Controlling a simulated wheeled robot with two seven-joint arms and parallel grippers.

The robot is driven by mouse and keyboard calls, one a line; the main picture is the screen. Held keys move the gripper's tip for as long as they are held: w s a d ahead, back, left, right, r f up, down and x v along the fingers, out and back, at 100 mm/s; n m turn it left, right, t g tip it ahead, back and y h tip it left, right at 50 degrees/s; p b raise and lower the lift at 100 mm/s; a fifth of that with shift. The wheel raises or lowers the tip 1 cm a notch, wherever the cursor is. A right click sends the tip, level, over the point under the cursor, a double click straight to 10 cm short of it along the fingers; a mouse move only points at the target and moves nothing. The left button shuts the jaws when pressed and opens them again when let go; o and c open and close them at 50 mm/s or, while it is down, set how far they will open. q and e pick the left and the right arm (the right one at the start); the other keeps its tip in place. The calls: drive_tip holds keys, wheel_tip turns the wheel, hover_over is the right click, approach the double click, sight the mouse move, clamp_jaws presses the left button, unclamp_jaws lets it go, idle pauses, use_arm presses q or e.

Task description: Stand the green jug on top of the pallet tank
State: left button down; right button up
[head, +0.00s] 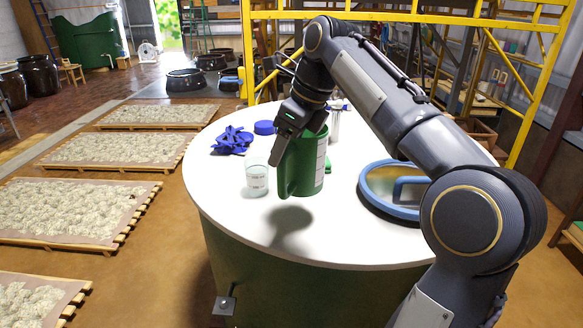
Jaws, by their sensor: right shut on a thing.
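The green jug (309,170) is upright in the head view, its handle on the left side and a pale scale on its wall. My right gripper (290,141) reaches down from above and is shut on the jug; the exact grip on the jug is partly hidden. A shadow on the white round top (235,210) lies in front of the jug and apart from its base, so the jug appears held above the surface. My left gripper is not in view. I cannot pick out a pallet tank with certainty.
A clear beaker (257,178) stands just left of the jug. Blue crumpled gloves (233,140) and a blue lid (264,128) lie behind it. A blue-rimmed round item (376,199) lies right. The top's front is clear. A yellow frame (519,110) stands behind.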

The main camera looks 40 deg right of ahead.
sight(291, 170)
drive_tip(key=w+d+f, duration=0.2)
drive_tip(key=f, duration=0.1)
drive_tip(key=w+d+f, duration=0.1)
drive_tip(key=d+f, duration=0.1)
drive_tip(key=shift+w+p, duration=0.3)
drive_tip(key=shift+w, duration=0.1)
drive_tip(key=shift+w+d+f, duration=0.45)
drive_tip(key=shift+w+f, duration=0.05)
drive_tip(key=shift+f, duration=0.3)
wheel_tip(291, 170, down, 2)
drive_tip(key=shift+f+p, duration=0.2)
drive_tip(key=shift+p, duration=0.2)
drive_tip(key=shift+f, duration=0.4)
drive_tip(key=o, duration=1.8)
drive_tip(key=shift+f, duration=0.15)
